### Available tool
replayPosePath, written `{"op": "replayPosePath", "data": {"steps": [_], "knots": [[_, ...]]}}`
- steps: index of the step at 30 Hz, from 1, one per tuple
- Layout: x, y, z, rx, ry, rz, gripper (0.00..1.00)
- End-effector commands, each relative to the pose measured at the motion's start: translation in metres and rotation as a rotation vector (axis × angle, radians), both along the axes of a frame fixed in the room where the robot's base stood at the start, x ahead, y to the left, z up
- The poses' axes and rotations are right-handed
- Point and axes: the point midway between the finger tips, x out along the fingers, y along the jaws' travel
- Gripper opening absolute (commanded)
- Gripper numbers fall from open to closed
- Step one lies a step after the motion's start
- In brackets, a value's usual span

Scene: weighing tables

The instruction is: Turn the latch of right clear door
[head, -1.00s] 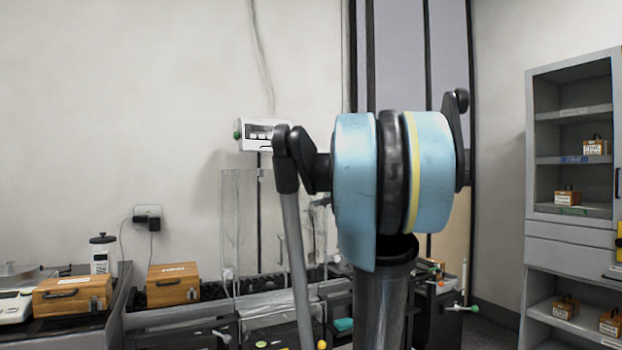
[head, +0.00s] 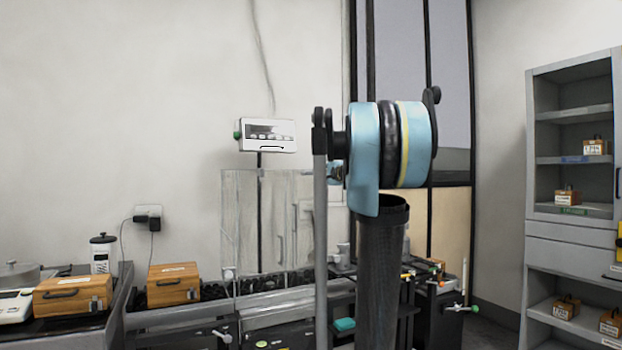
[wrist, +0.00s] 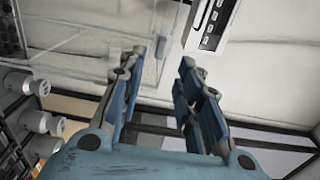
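The clear enclosure stands against the back wall in the head view. Its right clear door (head: 290,215) is a see-through panel with a small grey handle-like part (head: 281,248); I cannot tell whether this is the latch. My arm stands in front of the enclosure's right side. In the wrist view, a clear panel (wrist: 95,38) fills the upper left, and I cannot tell which door it is. My gripper (wrist: 163,62) is open, its blue fingers apart with nothing between them. The panel's edge lies beyond the left finger; contact is not visible.
A white display box (head: 267,135) is mounted above the enclosure and also shows in the wrist view (wrist: 210,25). Wooden boxes (head: 173,286) and a balance stand at left. Grey weights (wrist: 35,122) line the wrist view's left edge. A grey cabinet (head: 567,228) is at right.

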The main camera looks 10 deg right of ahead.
Motion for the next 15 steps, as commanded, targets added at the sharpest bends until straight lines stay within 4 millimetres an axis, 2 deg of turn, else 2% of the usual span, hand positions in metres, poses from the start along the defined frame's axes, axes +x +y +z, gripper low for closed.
{"op": "replayPosePath", "data": {"steps": [6, 15], "knots": [[0.032, 0.011, 0.0, 0.0, 0.0, 0.003, 0.32], [0.069, 0.023, 0.0, 0.0, 0.0, 0.001, 0.32]]}}
